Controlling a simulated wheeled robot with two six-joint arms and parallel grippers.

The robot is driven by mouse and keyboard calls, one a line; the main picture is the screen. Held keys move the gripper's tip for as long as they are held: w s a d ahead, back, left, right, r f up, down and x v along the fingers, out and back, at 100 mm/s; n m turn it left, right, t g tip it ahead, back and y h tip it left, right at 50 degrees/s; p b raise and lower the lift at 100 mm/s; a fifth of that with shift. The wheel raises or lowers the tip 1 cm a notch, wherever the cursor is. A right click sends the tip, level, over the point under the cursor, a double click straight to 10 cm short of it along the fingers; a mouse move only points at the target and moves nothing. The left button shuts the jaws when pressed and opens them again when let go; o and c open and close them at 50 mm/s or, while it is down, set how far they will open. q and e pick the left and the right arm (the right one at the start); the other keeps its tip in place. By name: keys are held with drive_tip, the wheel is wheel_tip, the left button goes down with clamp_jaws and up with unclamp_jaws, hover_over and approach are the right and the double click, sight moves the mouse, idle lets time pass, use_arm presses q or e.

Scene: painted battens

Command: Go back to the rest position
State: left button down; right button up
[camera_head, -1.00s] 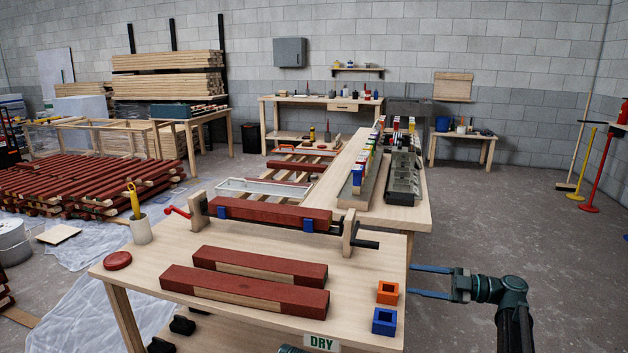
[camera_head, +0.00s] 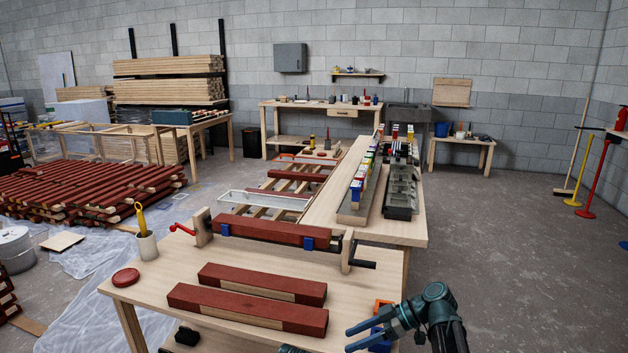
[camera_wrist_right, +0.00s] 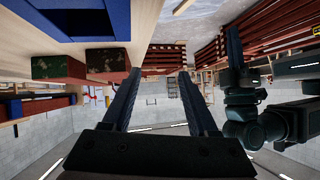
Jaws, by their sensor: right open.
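My right gripper (camera_head: 349,340) is at the lower right of the head view, over the front right corner of the near table (camera_head: 150,265). Its fingers point left, apart, with nothing between them. In the wrist view the two dark fingers (camera_wrist_right: 160,75) are also spread and empty. The gripper partly covers a blue block (camera_head: 380,340) and an orange block (camera_head: 383,306). My left arm (camera_wrist_right: 252,112) shows at the right of the wrist view, and a small teal part of it (camera_head: 291,349) is at the bottom edge of the head view. Its jaw opening cannot be made out.
Two red-painted battens (camera_head: 262,283) (camera_head: 247,309) lie on the near table. A third batten (camera_head: 268,233) rests in a wooden holder behind them. A cup with a yellow-handled tool (camera_head: 146,246) stands at the left. The floor to the right (camera_head: 520,270) is clear.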

drive_tip(key=s+a+r+m+h+p, duration=0.2)
drive_tip(key=s+r+m+h+p, duration=0.1)
drive_tip(key=s+m+h+p, duration=0.3)
drive_tip(key=s+a+r+m+h+p, duration=0.2)
drive_tip(key=s+m+h+p, duration=0.4)
drive_tip(key=s, duration=0.5)
drive_tip(key=shift+s+a+r+h+p, duration=0.15)
drive_tip(key=shift+r+h+p, duration=0.3)
drive_tip(key=shift+p, duration=0.6)
idle(0.4)
